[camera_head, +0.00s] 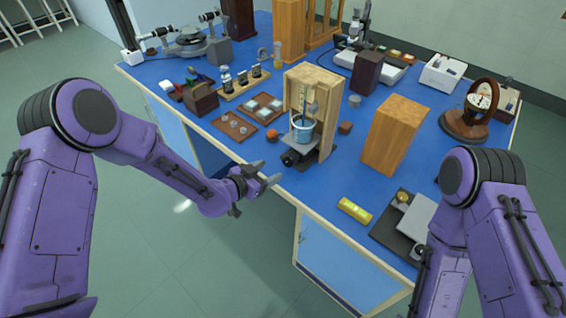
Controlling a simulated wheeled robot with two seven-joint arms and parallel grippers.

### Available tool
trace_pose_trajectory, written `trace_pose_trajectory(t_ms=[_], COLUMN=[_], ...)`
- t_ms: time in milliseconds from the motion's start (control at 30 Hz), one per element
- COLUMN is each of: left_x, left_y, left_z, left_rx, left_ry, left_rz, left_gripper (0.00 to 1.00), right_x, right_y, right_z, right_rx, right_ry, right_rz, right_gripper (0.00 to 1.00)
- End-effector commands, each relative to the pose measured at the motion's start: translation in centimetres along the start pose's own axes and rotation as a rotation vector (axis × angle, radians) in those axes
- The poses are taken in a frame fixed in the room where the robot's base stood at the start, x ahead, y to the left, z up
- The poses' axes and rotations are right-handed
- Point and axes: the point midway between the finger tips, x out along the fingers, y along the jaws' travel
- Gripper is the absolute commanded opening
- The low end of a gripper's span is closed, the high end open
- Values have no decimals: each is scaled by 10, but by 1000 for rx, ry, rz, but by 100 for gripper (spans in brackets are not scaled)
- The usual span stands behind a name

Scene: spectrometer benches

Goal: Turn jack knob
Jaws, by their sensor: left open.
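A small jack (306,165) with a dark knob (289,158) at its front left stands at the foot of an open wooden case (327,88), near the front edge of the blue bench. A blue beaker (302,128) sits above the jack, inside the case. My left gripper (270,172) is open and empty, at the bench's front edge, just left of and in front of the knob. It appears apart from the knob. My right arm comes in at the right; its gripper is not in view.
A wooden block (393,134) stands right of the case. A yellow level (354,210) and a grey-black device (403,220) lie near the front edge. Flat brown trays (234,126) lie to the left. Bare blue bench (335,180) shows between jack and level.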

Motion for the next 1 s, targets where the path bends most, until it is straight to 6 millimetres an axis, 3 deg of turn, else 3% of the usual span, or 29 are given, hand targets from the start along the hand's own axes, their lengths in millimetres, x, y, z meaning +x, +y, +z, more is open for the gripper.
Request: trace_pose_trajectory(t_ms=[300,467,700,733,900,1000], left_x=[67,81,83,83,83,84], left_y=[1,1,1,1,1,3], left_z=[0,1,2,2,2,1], left_rx=[-4,-5,-6,-6,-6,-7], left_ry=[-2,-3,-3,-3,-3,-3], left_rz=[0,0,0,0,0,0], left_gripper=[63,63,63,60,7,7], right_x=[-14,-16,-15,-15,-15,-15], right_y=[1,1,1,1,1,1], right_z=[-6,-6,-6,-6,-6,-6], right_rx=[0,0,0,0,0,0], right_ry=[0,0,0,0,0,0], right_rz=[0,0,0,0,0,0], right_gripper=[43,43,43,43,43,43])
